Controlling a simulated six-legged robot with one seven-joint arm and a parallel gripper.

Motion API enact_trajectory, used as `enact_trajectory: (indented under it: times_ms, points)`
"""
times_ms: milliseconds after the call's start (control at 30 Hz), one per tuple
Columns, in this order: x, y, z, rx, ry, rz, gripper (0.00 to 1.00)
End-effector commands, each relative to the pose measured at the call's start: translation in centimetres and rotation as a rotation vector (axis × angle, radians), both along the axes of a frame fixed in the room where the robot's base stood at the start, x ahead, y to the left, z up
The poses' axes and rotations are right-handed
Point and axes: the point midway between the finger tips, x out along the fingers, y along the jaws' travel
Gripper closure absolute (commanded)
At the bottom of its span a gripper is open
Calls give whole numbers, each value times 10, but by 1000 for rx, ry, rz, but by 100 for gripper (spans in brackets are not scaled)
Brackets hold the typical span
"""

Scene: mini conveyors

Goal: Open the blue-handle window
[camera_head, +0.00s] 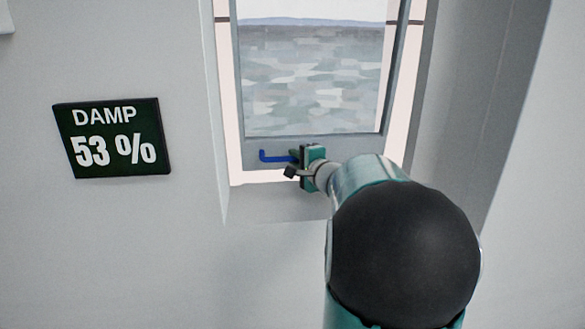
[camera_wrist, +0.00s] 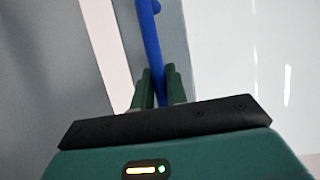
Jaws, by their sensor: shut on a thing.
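The window (camera_head: 313,137) has a grey frame around a pane with a view of water, set in a recess in the wall. Its blue handle (camera_head: 274,157) is on the bottom rail of the frame, with a short upturned end at the left. My gripper (camera_head: 294,157) is at the right part of the handle. In the wrist view, my two green fingers (camera_wrist: 160,90) are shut on the blue handle (camera_wrist: 150,35), which runs up from between them. The part of the handle between the fingers is mostly hidden.
A dark sign (camera_head: 112,138) reading "DAMP 53 %" hangs on the pale wall left of the window. Light strips show beside and below the window frame, between it and the recess. The recess side wall (camera_head: 480,90) rises at the right.

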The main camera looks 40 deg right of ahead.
Motion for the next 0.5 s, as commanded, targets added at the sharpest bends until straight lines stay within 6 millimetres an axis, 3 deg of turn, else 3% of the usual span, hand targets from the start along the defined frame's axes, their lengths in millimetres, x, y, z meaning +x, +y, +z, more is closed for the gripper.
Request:
enact_trajectory:
  times_ms: [300, 500]
  points:
    - [49, -34, 8, -44, -68, -3, 100]
    - [59, -41, 9, -55, -82, -4, 100]
